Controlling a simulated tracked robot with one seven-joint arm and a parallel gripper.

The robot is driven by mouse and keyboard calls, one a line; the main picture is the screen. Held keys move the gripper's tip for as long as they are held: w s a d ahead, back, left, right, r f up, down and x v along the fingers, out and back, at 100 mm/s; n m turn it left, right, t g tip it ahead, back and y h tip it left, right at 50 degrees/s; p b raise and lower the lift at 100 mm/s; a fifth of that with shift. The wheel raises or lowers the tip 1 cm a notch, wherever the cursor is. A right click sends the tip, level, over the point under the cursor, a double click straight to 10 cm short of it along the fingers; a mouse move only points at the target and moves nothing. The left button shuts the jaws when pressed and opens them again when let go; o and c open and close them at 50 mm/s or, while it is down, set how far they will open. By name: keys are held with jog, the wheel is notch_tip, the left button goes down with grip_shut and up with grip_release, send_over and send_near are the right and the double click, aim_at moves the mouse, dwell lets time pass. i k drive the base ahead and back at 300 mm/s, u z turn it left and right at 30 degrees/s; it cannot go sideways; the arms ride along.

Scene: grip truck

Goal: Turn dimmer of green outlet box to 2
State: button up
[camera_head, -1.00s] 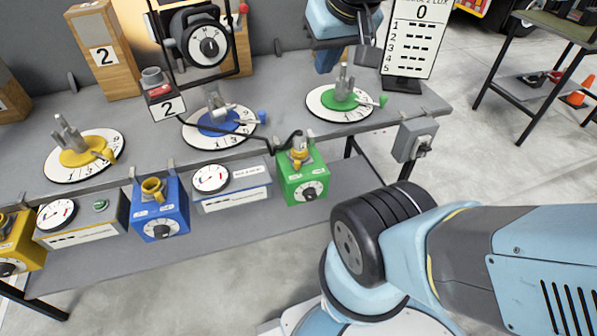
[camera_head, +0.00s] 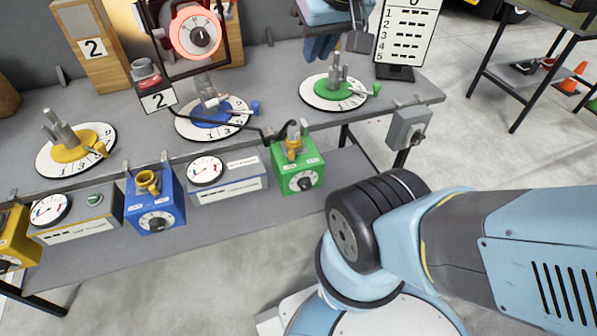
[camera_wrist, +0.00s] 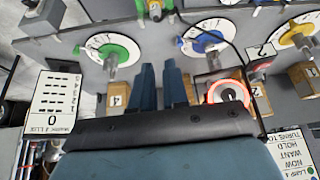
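The green outlet box (camera_head: 298,168) hangs at the front of the bench, right of the blue box, with a yellow plug-like part on top. Its dimmer is a black knob on a white dial (camera_head: 302,181) on the front face; the numbers are too small to read. My gripper (camera_head: 338,42) is at the back of the bench, above and behind the green disc, well away from the green box. In the wrist view my gripper's two blue fingers (camera_wrist: 160,68) are apart with nothing between them.
Yellow, blue and green turntables (camera_head: 338,91) with upright metal posts stand on the bench. A round lamp dial (camera_head: 196,33) glows red. A blue box (camera_head: 155,200) and a meter box (camera_head: 228,178) hang left of the green box. A lux board (camera_head: 405,35) stands back right.

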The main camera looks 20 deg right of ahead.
aim_at(305, 184)
jog(key=u, duration=0.35)
jog(key=i, duration=0.15)
jog(key=z, duration=2.8)
jog(key=k, duration=1.5)
jog(key=u, duration=3.7)
jog(key=k, duration=0.1)
jog(key=z, duration=1.55)
